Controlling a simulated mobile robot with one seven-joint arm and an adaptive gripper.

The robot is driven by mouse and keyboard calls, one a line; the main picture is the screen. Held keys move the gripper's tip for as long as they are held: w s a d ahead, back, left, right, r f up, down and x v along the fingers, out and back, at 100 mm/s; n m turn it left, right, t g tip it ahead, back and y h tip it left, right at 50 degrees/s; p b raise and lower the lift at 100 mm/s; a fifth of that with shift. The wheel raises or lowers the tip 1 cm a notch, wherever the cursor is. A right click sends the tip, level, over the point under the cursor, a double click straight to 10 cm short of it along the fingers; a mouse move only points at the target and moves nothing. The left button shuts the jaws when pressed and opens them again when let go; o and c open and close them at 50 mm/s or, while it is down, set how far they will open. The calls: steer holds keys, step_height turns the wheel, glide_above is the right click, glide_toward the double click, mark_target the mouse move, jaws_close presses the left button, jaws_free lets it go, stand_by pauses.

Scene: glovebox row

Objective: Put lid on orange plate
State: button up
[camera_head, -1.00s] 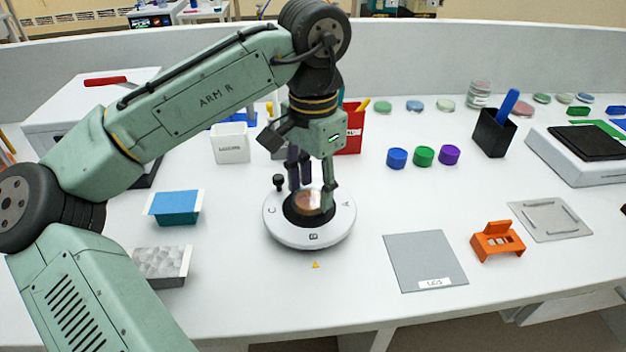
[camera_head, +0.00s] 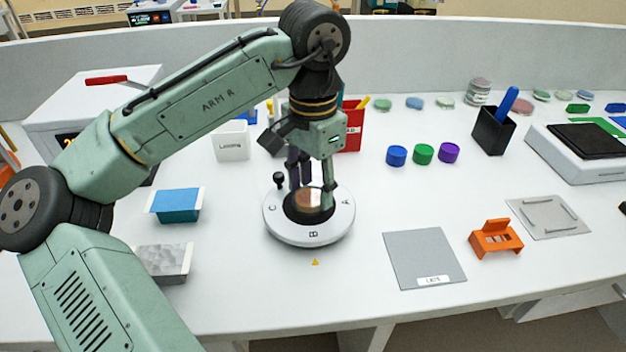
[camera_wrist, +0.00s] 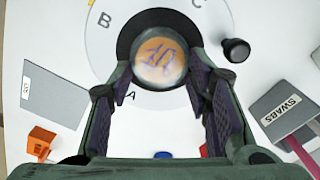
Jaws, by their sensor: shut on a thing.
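The orange plate (camera_head: 308,201) sits in the dark round centre of a white dial stand (camera_head: 277,226) marked A, B and C. In the wrist view the plate (camera_wrist: 160,60) shows dark handwriting through a clear, glassy cover. My gripper (camera_head: 312,198) points straight down over the dial. In the wrist view my gripper (camera_wrist: 161,75) has its fingers on either side of the clear round lid (camera_wrist: 162,79), shut on it at the plate. The lid's edge is faint, and I cannot tell whether it is fully seated.
A black knob (camera_head: 279,180) stands up at the dial's back left. A bare grey mat (camera_head: 424,262) and an orange rack (camera_head: 496,240) lie to the right. Blue, green and purple caps (camera_head: 449,153) stand behind. A blue-topped box (camera_head: 175,205) is left. The bench in front is clear.

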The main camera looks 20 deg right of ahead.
steer(key=o, duration=0.8)
